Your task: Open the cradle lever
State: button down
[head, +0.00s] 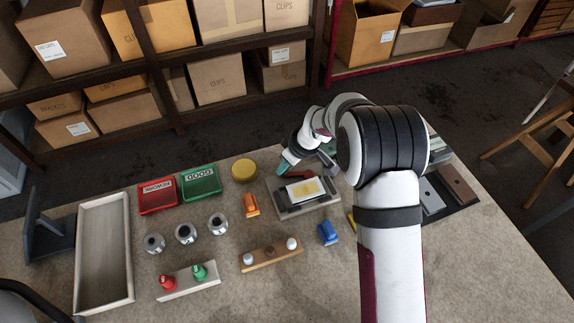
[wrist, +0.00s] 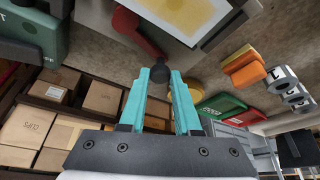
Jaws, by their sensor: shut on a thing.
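The cradle (head: 318,211) is a grey fixture on the table, left of my arm. A pale plate with a yellow patch (head: 303,191) lies in it; the plate (wrist: 200,18) also shows at the top of the wrist view. The cradle lever (wrist: 128,24) is a red arm with a black knob (wrist: 153,70), beside the cradle. My gripper (wrist: 160,78) has teal fingers and is shut on the lever's knob. In the head view my gripper (head: 287,162) is at the cradle's back left corner.
A yellow round tin (head: 244,170), an orange clamp-like piece (head: 250,206) and green (head: 200,182) and red (head: 158,195) bins stand left of the cradle. A blue piece (head: 328,233) is in front. A dark tray (head: 450,188) lies right of my arm.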

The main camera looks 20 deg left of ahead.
jog(key=w+m, duration=0.1)
jog(key=w+m+t, duration=0.1)
jog(key=m, duration=0.1)
jog(key=shift+a+m+t, duration=0.3)
jog(key=shift+a, duration=0.1)
jog(key=w+m, duration=0.1)
jog(key=m+h, duration=0.1)
jog(key=m, duration=0.1)
jog(key=shift+w+a+m+t, duration=0.1)
jog(key=shift+w+m+t, duration=0.2)
jog(key=shift+w+t, duration=0.1)
jog(key=w+m+h, duration=0.1)
jog(key=m, duration=0.2)
jog(key=shift+w+d+m+t+h, duration=0.2)
jog(key=shift+w+m+t+h, duration=0.1)
jog(key=shift+w+t+h, duration=0.1)
jog(key=shift+w+d+m+h, duration=0.35)
jog(key=shift+w+m, duration=0.1)
jog(key=shift+m, duration=0.5)
jog(key=shift+w+d+m+h, duration=0.2)
jog(key=shift+w+m+h, duration=0.2)
jog(key=shift+m, duration=0.55)
jog(key=c, duration=0.6)
grip_release()
jog(key=shift+c, duration=0.2)
jog(key=shift+r, duration=0.1)
